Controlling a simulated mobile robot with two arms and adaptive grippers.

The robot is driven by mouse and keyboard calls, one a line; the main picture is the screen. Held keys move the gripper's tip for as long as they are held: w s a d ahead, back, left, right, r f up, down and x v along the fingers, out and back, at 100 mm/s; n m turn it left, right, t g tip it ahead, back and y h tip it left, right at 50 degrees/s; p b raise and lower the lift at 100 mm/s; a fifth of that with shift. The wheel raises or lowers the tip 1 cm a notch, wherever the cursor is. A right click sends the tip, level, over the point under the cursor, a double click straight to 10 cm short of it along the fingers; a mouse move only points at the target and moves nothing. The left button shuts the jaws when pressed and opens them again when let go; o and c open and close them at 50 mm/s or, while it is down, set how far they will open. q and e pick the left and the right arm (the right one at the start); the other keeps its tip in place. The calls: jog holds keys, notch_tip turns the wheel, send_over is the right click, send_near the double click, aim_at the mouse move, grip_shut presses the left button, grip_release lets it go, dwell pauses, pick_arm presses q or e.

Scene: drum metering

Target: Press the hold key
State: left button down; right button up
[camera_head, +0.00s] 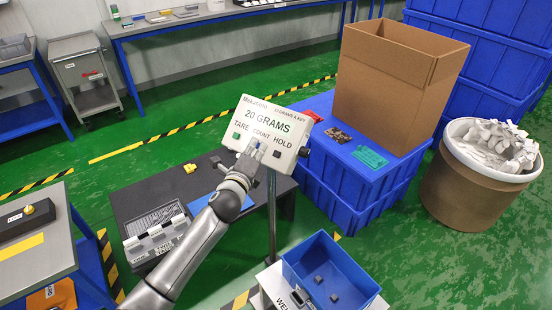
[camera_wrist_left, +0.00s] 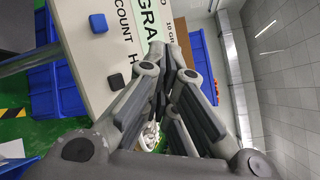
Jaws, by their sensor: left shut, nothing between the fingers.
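The white display panel (camera_head: 262,118) reads "20 GRAMS" above the words TARE, COUNT and HOLD. The hold key (camera_head: 276,154) is a small dark square under HOLD. It also shows as a black block (camera_wrist_left: 115,82) beside the letter H in the left wrist view. The blue count key (camera_wrist_left: 97,22) is beside COUNT. My left gripper (camera_head: 251,151) is shut and empty, in front of the panel's lower edge near the count and hold keys. In the left wrist view its fingers (camera_wrist_left: 164,62) cover part of the panel's lettering. Whether they touch the panel cannot be told.
A dark bench (camera_head: 130,197) with a tray of parts stands behind and left of my arm. A blue bin (camera_head: 345,262) with small dark blocks stands in front. A cardboard box (camera_head: 392,92) sits on a blue crate, with a brown drum (camera_head: 462,195) at right.

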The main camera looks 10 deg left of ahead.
aim_at(277, 154)
pick_arm(q)
jog(key=shift+w+d+f+b, duration=0.35)
jog(key=shift+w+f+b, duration=0.35)
jog(key=shift+f+b, duration=0.15)
jog(key=shift+w+d+f+b, duration=0.3)
jog(key=shift+w+f+b, duration=0.4)
jog(key=shift+b, duration=0.3)
jog(key=shift+w+d+f+b, duration=0.35)
jog(key=shift+w+f+b, duration=0.35)
jog(key=shift+f+b, duration=0.15)
jog(key=shift+r, duration=0.1)
jog(key=shift+w+d+f+b, duration=0.1)
jog(key=shift+w+f+b, duration=0.2)
jog(key=shift+f+b, duration=0.05)
jog(key=shift+w+d+f+b, duration=0.1)
jog(key=shift+w+f+b, duration=0.15)
jog(key=shift+b, duration=0.1)
jog(key=shift+s+r, duration=0.1)
jog(key=shift+s+a+r+p, duration=0.25)
jog(key=shift+s+r+p, duration=0.25)
jog(key=shift+p, duration=0.4)
